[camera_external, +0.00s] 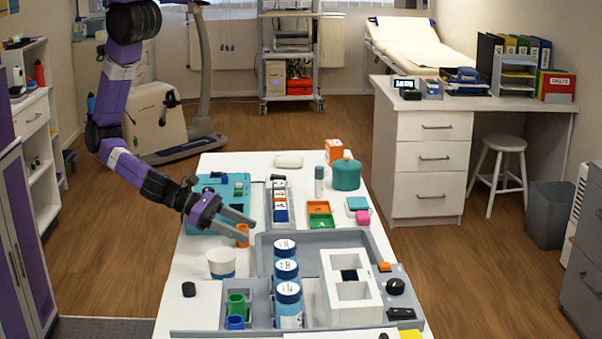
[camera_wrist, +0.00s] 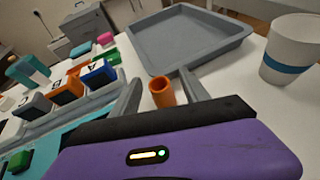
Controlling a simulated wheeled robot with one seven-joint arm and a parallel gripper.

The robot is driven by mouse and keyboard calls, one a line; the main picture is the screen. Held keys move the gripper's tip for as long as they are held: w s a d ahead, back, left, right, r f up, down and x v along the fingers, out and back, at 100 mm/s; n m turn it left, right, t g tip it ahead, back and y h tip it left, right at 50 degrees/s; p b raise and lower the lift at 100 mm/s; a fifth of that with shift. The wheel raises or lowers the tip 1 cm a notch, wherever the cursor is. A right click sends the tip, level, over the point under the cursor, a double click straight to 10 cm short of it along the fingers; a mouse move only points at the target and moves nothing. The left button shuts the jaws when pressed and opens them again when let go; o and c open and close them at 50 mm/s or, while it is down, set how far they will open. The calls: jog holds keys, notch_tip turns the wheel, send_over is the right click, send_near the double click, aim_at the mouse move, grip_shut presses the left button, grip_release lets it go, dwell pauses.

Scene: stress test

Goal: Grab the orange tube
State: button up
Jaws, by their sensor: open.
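The orange tube (camera_external: 242,236) stands upright on the white table, just right of the teal board. In the wrist view the orange tube (camera_wrist: 162,93) shows its open round top and sits between my two fingers. My gripper (camera_external: 252,225) is open, its fingers reaching over the table around the tube's place. In the wrist view my gripper (camera_wrist: 160,90) has one finger on each side of the tube, with gaps visible. The tube's lower part is hidden behind the gripper body in the wrist view.
A white cup with a blue band (camera_external: 221,262) stands close in front of the tube. A grey tray (camera_external: 262,262) lies just to the right. A teal board (camera_external: 207,222) and a rack of labelled blocks (camera_external: 280,205) are near.

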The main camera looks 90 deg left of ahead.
jog(key=shift+w, duration=0.1)
jog(key=shift+c, duration=0.2)
grip_shut()
